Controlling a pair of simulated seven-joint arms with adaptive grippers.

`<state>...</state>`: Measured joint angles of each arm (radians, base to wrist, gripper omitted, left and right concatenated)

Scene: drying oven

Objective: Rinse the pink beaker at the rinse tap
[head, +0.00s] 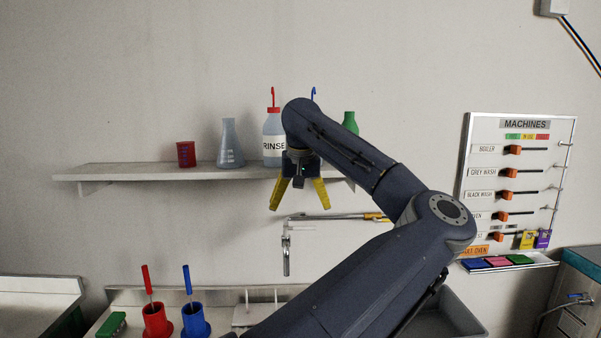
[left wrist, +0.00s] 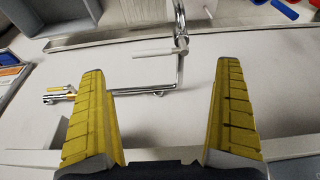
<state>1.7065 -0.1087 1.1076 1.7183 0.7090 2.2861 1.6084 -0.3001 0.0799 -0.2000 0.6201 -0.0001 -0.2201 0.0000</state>
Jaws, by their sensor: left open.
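No plainly pink beaker shows in either view. A small dark red cup (head: 186,154) stands on the left part of the wall shelf. The chrome tap (head: 286,255) hangs from a wall pipe below the shelf; it also shows in the left wrist view (left wrist: 181,60), between and beyond the fingers. My left gripper (head: 298,207) is open and empty, pointing down, in front of the wall and above the tap in the head view. Its yellow fingers show wide apart in the left wrist view (left wrist: 160,72). My right gripper is in neither view.
The shelf (head: 125,172) also holds a grey flask (head: 230,145), a RINSE bottle (head: 273,140) and a green-topped vessel (head: 350,121). Below stand a red holder (head: 156,320) and a blue holder (head: 195,320) with brushes. A machines board (head: 515,180) hangs at right.

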